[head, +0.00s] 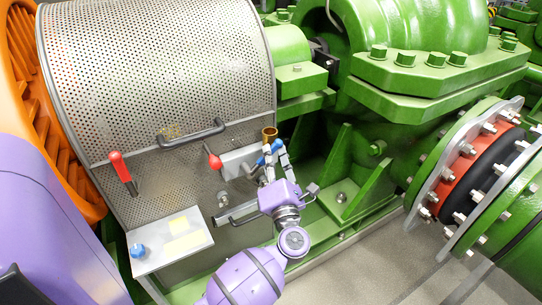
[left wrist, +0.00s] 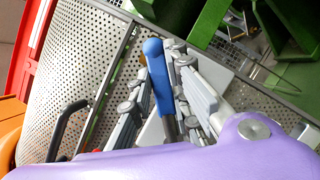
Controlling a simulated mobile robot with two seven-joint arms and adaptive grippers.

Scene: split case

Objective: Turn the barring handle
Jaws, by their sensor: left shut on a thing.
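The barring handle (left wrist: 158,75) is a lever with a rounded blue grip and a grey metal shaft. In the left wrist view it stands between the two grey fingers of my left gripper (left wrist: 155,95), its blue end sticking out past them. In the head view my left gripper (head: 270,158) is shut on the handle beside the perforated guard, and bits of blue show at its fingers. The fingers and purple wrist hide most of the handle and its lower end. My right gripper is not in view.
The perforated metal guard (head: 160,70) carries a grey grab bar (head: 192,133) and two red-handled levers (head: 119,168) (head: 213,158). A small panel (head: 172,241) with a blue knob (head: 137,250) is at lower left. Green pump casing and a bolted flange (head: 462,160) fill the right. Floor (head: 375,265) is clear at lower right.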

